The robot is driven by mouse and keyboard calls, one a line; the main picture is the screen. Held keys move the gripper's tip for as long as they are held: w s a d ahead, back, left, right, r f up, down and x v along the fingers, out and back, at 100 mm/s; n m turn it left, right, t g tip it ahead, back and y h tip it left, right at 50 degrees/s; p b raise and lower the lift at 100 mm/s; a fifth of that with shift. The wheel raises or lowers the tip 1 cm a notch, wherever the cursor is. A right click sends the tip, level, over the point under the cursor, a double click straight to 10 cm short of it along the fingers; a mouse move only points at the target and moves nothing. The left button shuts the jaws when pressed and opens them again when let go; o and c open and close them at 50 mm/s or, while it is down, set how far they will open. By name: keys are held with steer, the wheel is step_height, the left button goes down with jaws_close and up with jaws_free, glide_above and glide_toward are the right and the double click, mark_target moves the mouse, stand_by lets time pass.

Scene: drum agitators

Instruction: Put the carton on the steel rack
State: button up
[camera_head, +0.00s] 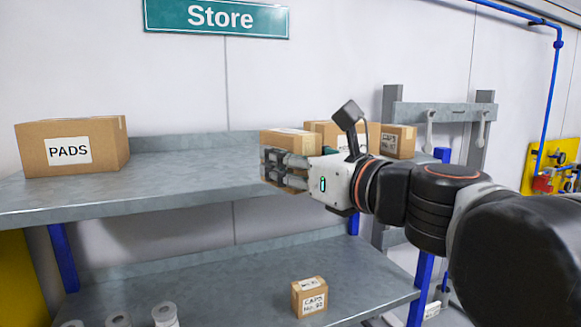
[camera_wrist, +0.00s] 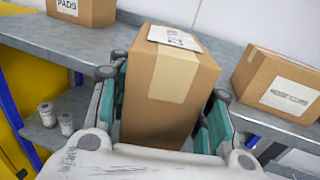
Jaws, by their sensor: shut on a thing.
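My gripper (camera_head: 284,169) is shut on a brown carton (camera_head: 290,140) and holds it in front of the steel rack's upper shelf (camera_head: 190,178). In the wrist view the carton (camera_wrist: 172,90) stands between the two teal-padded fingers of my gripper (camera_wrist: 163,112), with tape and a white label on it. The steel rack has grey shelves and blue posts; its upper shelf edge (camera_wrist: 50,42) also shows in the wrist view. I cannot tell whether the carton touches the shelf. My fingers hide much of the carton in the head view.
A PADS carton (camera_head: 72,146) stands at the left of the upper shelf. Other cartons (camera_head: 398,141) stand at its right, close to my gripper. The upper shelf's middle is clear.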

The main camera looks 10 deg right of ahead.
steer(key=shift+w+a+f+b, duration=0.2)
steer(key=shift+w+a+b, duration=0.7)
steer(key=shift+w, duration=2.05)
steer(key=shift+w+a+f+b, duration=0.25)
steer(key=shift+w+a+b, duration=0.65)
steer(key=shift+w, duration=2.1)
steer(key=shift+w+a+f+b, duration=0.2)
steer(key=shift+w+a+b, duration=0.7)
steer(key=shift+w, duration=2.05)
steer(key=shift+w+d+f, duration=0.1)
steer(key=shift+w, duration=0.05)
steer(key=shift+f+b, duration=0.35)
steer(key=shift+f, duration=0.05)
